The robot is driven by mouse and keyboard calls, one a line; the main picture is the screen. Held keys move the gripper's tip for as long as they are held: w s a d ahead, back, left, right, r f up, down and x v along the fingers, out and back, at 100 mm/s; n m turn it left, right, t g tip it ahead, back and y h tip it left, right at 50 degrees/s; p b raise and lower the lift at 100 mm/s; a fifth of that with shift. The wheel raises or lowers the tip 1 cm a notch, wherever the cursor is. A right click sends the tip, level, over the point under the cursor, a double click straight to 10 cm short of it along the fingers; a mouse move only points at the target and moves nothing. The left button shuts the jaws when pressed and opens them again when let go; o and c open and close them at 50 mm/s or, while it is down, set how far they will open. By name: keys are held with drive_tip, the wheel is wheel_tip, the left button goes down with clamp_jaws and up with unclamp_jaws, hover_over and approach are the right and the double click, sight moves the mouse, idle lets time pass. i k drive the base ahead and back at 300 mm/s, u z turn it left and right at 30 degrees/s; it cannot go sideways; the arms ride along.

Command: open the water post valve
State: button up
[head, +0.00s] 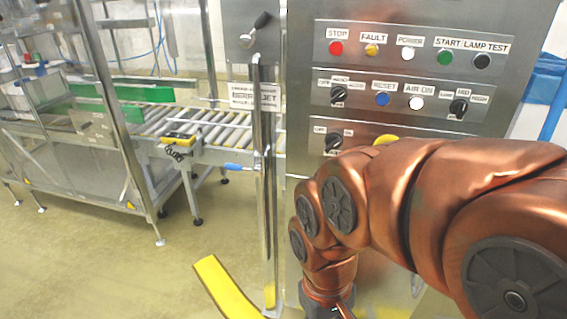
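No part is clearly marked as a water post valve. A short lever with a dark knob (261,20) sits on a metal plate at the top of an upright metal post (264,170), left of the control panel. It tilts up to the right; I cannot tell whether it is the valve. My copper-coloured arm reaches in from the right, in front of the panel, and bends down to the bottom edge. Its dark wrist end shows there, but my gripper's fingers are out of frame. My arm hides the lower panel and what lies behind it.
The steel control panel (420,20) carries buttons and rotary switches. A labelled sign (256,96) hangs by the post. A roller conveyor (215,128) and a framed machine (118,110) stand left. A yellow strip (226,290) is at the bottom. Floor at lower left is clear.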

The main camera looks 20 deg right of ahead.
sight(257, 170)
drive_tip(key=u, duration=0.4)
drive_tip(key=k, duration=0.55)
drive_tip(key=u, duration=1.3)
drive_tip(key=i, duration=2.1)
drive_tip(key=z, duration=1)
drive_tip(key=i, duration=0.5)
drive_tip(key=z, duration=0.35)
